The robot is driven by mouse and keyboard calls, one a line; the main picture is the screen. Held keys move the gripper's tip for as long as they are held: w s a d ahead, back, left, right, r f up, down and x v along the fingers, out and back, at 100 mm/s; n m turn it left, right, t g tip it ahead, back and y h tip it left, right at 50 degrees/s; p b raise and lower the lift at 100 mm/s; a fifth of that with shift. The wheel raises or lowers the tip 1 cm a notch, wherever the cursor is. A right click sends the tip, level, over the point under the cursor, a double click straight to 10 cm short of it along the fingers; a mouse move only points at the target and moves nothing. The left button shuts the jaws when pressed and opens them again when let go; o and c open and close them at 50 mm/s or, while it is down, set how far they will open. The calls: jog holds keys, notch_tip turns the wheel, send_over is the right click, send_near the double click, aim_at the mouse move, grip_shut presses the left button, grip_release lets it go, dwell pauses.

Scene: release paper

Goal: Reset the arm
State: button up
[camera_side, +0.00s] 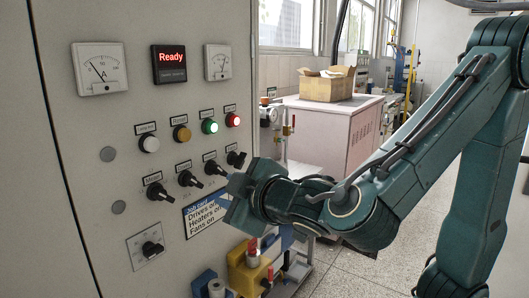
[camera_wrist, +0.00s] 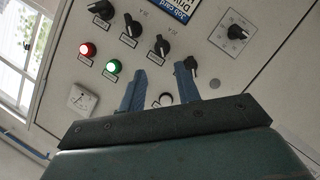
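My gripper (camera_wrist: 160,70) is open and empty. Its two blue fingers point at the grey control panel (camera_side: 110,115). In the side view my gripper (camera_side: 240,195) is in front of the panel, near the job card (camera_side: 205,212), whose text reads drives on, heaters off, fans on. A row of black rotary knobs includes one (camera_side: 158,192) at left and one (camera_side: 236,159) at right. In the wrist view a knob (camera_wrist: 191,62) shows beside the right fingertip; contact cannot be told. The green lamp (camera_side: 210,127) and red lamp (camera_side: 232,120) are lit. The display (camera_side: 169,63) reads Ready.
A white button (camera_side: 149,144), an amber one (camera_side: 181,133), two meters and a lower dial (camera_side: 152,249) are on the panel. A yellow and blue device (camera_side: 250,272) stands below my gripper. A cabinet with a cardboard box (camera_side: 326,86) is behind. Floor is open at right.

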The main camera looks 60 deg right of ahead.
jog(key=s+d+f+m+g+y, duration=0.1)
jog(key=s+d+f+m+g, duration=0.15)
jog(key=s+d, duration=0.3)
jog(key=s+d+f+m+g+y, duration=0.1)
jog(key=s+d+f+m+g, duration=0.1)
jog(key=s+d+m+g, duration=0.3)
jog(key=s+n+y, duration=0.1)
jog(key=s+y, duration=0.1)
jog(key=s, duration=0.6)
jog(key=shift+d+g, duration=0.3)
jog(key=shift+g, duration=0.15)
